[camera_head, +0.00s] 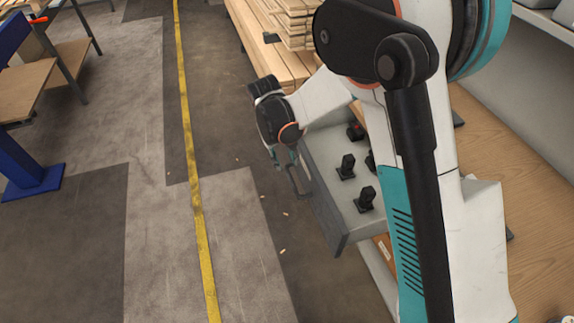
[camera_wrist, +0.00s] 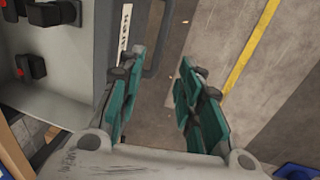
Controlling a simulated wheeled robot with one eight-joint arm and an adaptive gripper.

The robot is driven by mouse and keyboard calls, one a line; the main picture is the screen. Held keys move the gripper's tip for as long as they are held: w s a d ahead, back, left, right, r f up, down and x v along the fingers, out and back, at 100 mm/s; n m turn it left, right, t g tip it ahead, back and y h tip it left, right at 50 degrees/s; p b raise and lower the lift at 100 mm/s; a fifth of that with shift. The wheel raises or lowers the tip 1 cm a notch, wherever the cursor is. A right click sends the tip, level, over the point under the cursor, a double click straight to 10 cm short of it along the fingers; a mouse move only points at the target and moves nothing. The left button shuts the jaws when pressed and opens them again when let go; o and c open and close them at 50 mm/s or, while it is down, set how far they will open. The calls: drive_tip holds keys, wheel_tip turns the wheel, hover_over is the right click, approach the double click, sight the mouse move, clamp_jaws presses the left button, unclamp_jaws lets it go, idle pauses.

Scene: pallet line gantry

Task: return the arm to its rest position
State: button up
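My gripper (camera_head: 288,160) hangs at the end of my arm, just beyond the front of an open grey drawer (camera_head: 322,212). In the wrist view my gripper (camera_wrist: 160,88) shows two teal-padded fingers spread apart, with bare floor between them. Nothing is held. The drawer's dark handle (camera_wrist: 162,38) lies close to the fingers in the wrist view; whether they touch it I cannot tell. My arm is bent and reaches down over the drawer, hiding part of it in the head view.
Several black devices (camera_head: 365,199) sit in the drawer, some with red parts. A wooden bench top (camera_head: 500,140) is on the right. Stacked planks (camera_head: 260,40) lie behind. A blue-legged table (camera_head: 30,90) stands left. The floor around the yellow line (camera_head: 196,190) is clear except for small chips.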

drive_tip(key=shift+a+r, duration=0.1)
drive_tip(key=shift+r, duration=0.5)
